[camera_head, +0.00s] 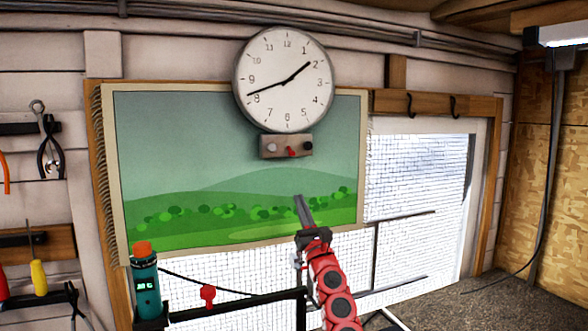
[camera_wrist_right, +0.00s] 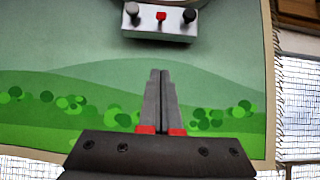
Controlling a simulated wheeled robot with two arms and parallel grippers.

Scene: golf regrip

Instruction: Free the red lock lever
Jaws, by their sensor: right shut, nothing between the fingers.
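A small red lever (camera_head: 291,152) sits in the middle of the front of a grey box (camera_head: 265,154) under the wall clock, between a pale knob and a black knob. In the right wrist view the red lever (camera_wrist_right: 161,16) shows near the top edge, on the grey box (camera_wrist_right: 150,34). My right gripper (camera_head: 299,198) is shut and empty, below the box and apart from it. Its closed fingers (camera_wrist_right: 160,73) point up toward the box in the wrist view. My left gripper is not in view.
The clock (camera_head: 283,80) hangs directly above the box. A painted landscape cloth (camera_head: 180,150) lies behind both. A green bottle with an orange cap (camera_head: 145,283) and a red fitting (camera_head: 208,294) on a dark bar stand lower left. Tools hang at far left.

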